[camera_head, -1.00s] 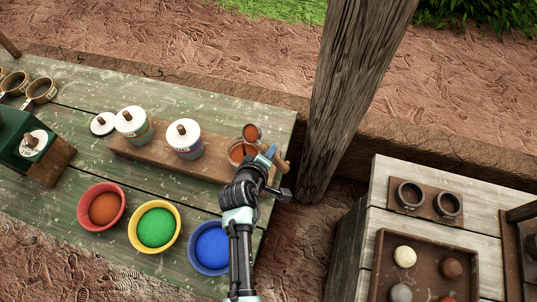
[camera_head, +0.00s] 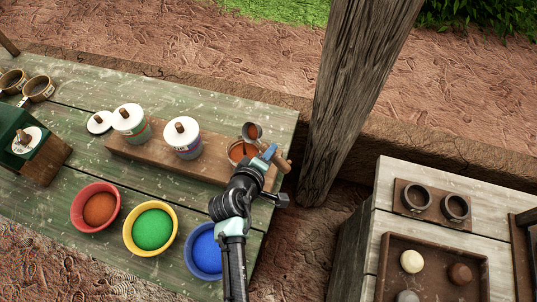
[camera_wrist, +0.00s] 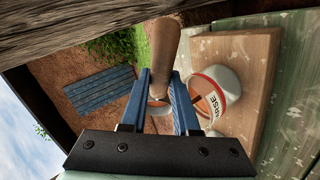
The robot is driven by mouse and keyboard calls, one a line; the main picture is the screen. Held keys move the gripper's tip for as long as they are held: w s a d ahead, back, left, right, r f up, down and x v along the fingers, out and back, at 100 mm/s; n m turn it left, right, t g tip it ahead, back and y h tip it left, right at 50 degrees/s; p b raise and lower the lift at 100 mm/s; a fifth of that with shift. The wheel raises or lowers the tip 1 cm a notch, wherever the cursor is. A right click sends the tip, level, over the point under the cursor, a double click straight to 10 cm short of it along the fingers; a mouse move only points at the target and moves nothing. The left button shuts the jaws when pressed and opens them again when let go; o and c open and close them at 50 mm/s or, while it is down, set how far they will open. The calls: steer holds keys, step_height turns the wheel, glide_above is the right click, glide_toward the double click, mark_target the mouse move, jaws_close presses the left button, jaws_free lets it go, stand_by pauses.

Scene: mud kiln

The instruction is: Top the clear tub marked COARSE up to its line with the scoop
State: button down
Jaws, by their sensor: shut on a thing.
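The clear tub (camera_head: 230,154) stands at the right end of a wooden board, open, with orange-brown grains inside. In the wrist view the tub (camera_wrist: 229,82) shows a red line and a label ending in "RSE". My gripper (camera_head: 268,154) is shut on the wooden handle (camera_wrist: 164,50) of the scoop (camera_head: 252,131). The scoop's round metal cup is above the tub's far edge in the head view, tilted, with orange-brown grains in it. In the wrist view the cup is mostly hidden behind the handle and fingers.
Two lidded tubs (camera_head: 183,138) share the board (camera_head: 150,152); a loose lid (camera_head: 100,122) lies at left. Bowls of orange-brown (camera_head: 95,207), green (camera_head: 152,229) and blue (camera_head: 203,250) grains line the front. A wooden post (camera_head: 352,90) rises close beyond the table's right end.

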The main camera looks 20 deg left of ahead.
steer(key=shift+s+f+t+b, duration=0.15)
steer(key=shift+t+b, duration=0.25)
steer(key=shift+b, duration=0.9)
